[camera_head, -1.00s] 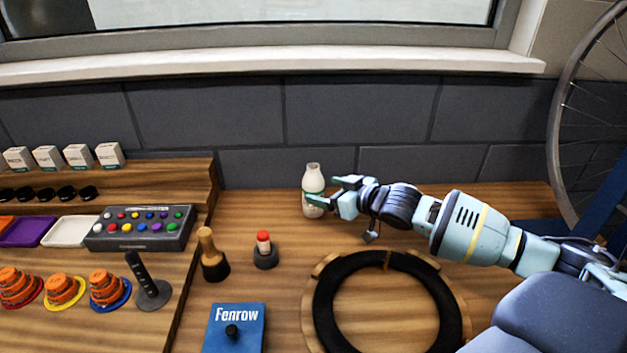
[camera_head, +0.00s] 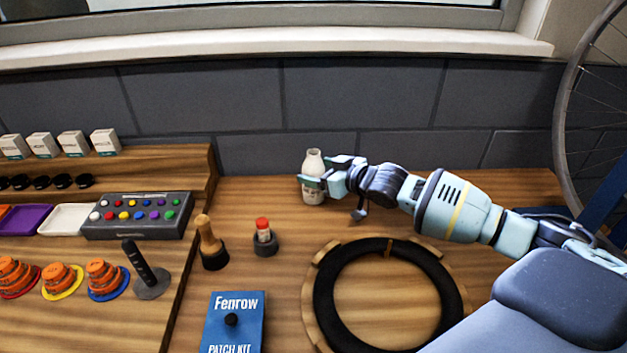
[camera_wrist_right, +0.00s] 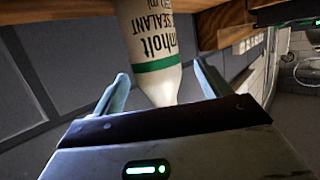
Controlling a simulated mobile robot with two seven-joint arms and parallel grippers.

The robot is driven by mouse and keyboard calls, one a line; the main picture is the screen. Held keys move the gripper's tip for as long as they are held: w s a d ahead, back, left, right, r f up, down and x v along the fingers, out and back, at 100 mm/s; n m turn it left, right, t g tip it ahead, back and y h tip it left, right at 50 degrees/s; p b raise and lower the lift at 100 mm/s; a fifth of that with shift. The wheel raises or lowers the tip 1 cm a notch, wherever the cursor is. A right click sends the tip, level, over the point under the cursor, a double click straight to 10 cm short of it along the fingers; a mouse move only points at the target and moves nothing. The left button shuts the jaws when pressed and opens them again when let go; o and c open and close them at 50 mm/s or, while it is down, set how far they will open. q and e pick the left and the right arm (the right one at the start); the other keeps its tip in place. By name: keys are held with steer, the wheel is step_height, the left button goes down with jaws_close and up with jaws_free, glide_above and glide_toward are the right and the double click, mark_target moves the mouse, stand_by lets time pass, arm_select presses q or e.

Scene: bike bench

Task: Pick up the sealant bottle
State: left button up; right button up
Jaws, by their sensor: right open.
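The sealant bottle (camera_head: 313,165) is white with a green band and stands upright on the bench near the back wall. My right gripper (camera_head: 322,176) is at the bottle, with its open fingers on either side of it. In the right wrist view the bottle (camera_wrist_right: 152,45) appears upside down, its label lettering and green band visible. There it lies between the two open fingers of my right gripper (camera_wrist_right: 163,90), with gaps visible on both sides. The fingers hide part of the bottle in the head view. My left gripper is not in view.
A black tyre on a wooden ring (camera_head: 318,290) lies in front of my right arm. A red-capped small bottle (camera_head: 263,232), a wooden-handled tool (camera_head: 210,245) and a blue patch kit box (camera_head: 240,312) stand to the left. A raised wooden shelf (camera_head: 180,165) is at far left.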

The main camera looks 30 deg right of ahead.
steer(key=w+f, duration=0.2)
steer(key=w, duration=0.1)
steer(key=shift+a, duration=0.4)
steer(key=shift+w+a, duration=0.2)
steer(key=shift+w, duration=0.35)
steer(key=c, duration=1.2)
